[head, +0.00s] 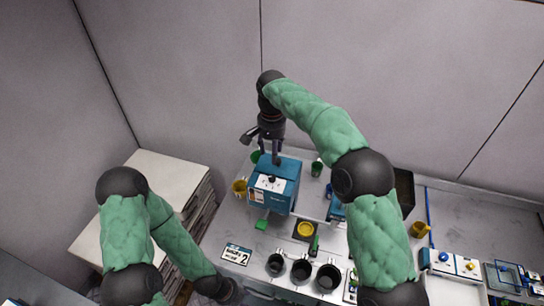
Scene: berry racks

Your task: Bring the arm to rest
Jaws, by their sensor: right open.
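My right arm reaches up from the lower right and bends over the bench. Its dark gripper (264,150) points down, just above or in front of a blue box (284,190) with a white top panel. The fingers are spread, and nothing shows between them. I cannot tell whether a finger touches the box. My left arm is bent at the lower left, with its far end at the bottom edge, and its gripper is not in view.
The pale bench (240,220) holds a yellow cup (239,187), a green cup (317,168), several black cups (301,270), a yellow round dish (305,229) and a sign (237,254) marked 2. Stacked boards (165,175) stand left. Blue-and-white devices (455,263) sit right. Grey walls rise behind.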

